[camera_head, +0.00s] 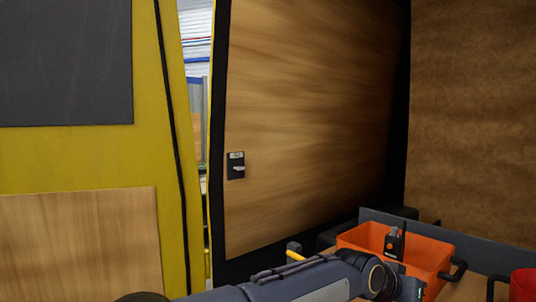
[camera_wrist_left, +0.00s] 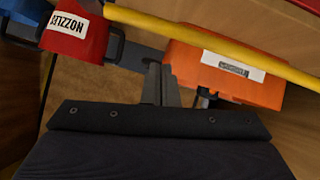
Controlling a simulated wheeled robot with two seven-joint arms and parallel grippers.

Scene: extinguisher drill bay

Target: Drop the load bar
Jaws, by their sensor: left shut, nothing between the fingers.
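A long yellow bar, which I take to be the load bar (camera_wrist_left: 215,42), runs slantwise across the top of the left wrist view, in front of an orange bin. A short yellow piece (camera_head: 294,251) shows behind my left arm in the head view; I cannot tell whether it is the same bar. My left gripper (camera_wrist_left: 162,78) is shut and empty, with its fingers apart from the bar in the picture. In the head view my left arm crosses the bottom, and its fingers are not clearly seen. My right gripper is not in view.
The orange bin (camera_head: 437,259), also in the left wrist view (camera_wrist_left: 186,62), holds a black radio-like device (camera_head: 394,243). A red bin (camera_head: 524,284) stands to its right; its label (camera_wrist_left: 67,22) is partly readable. A wood-panelled door (camera_head: 310,110) stands beside a narrow gap at the yellow wall (camera_head: 70,160).

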